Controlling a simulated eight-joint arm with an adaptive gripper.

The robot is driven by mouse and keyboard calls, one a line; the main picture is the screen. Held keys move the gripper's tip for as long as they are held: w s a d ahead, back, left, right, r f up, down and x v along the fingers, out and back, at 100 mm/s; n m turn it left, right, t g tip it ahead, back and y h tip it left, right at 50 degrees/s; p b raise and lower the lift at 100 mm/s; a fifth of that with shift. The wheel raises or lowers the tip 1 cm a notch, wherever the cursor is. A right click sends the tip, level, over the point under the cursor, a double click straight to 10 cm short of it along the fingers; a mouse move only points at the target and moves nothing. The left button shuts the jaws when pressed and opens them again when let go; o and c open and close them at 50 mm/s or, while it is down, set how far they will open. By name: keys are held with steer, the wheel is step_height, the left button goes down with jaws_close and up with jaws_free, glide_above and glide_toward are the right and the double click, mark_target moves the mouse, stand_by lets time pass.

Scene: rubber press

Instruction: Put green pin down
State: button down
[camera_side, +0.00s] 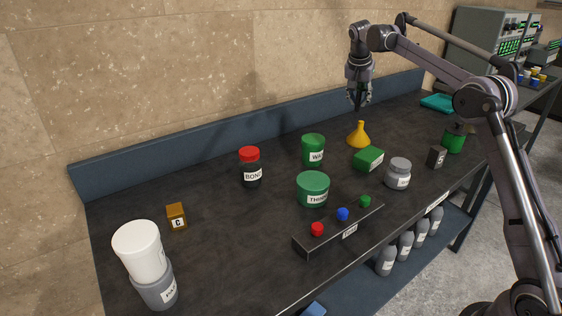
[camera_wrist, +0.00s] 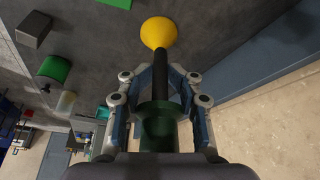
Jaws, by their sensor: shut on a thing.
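My gripper (camera_side: 358,101) is raised above the far part of the bench, behind and above the orange funnel. In the wrist view my gripper (camera_wrist: 160,75) is shut on a pin-like piece with a thick green end (camera_wrist: 158,116) near the palm and a dark rod pointing away. In the side view this piece is mostly hidden by the fingers. A black block (camera_side: 325,238) near the front edge carries a red knob (camera_side: 317,229), a blue knob (camera_side: 343,214) and a green knob (camera_side: 365,201).
The orange funnel (camera_side: 358,136) is closest below. A green box (camera_side: 368,159), green tubs (camera_side: 313,188), a red-lidded jar (camera_side: 250,167) and a grey jar (camera_side: 398,173) stand on the bench. A blue back rail (camera_side: 205,143) runs along the wall. The bench's left middle is clear.

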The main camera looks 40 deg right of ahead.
steer(key=w+a+n+t+y, duration=0.1)
steer(key=w+a+n, duration=0.25)
steer(key=a, duration=0.85)
steer(key=w+a+n+t, duration=0.15)
steer(key=w+a, duration=0.25)
steer(key=a, duration=0.8)
steer(key=s+a+n+y, duration=0.15)
steer(key=a+n, duration=0.45)
steer(key=a, duration=1.6)
steer(key=shift+y, duration=0.35)
step_height(320, 180, down, 16)
steer(key=shift+w+a+r, duration=0.1)
steer(key=c, duration=0.9)
jaws_free()
steer(key=shift+o, duration=0.2)
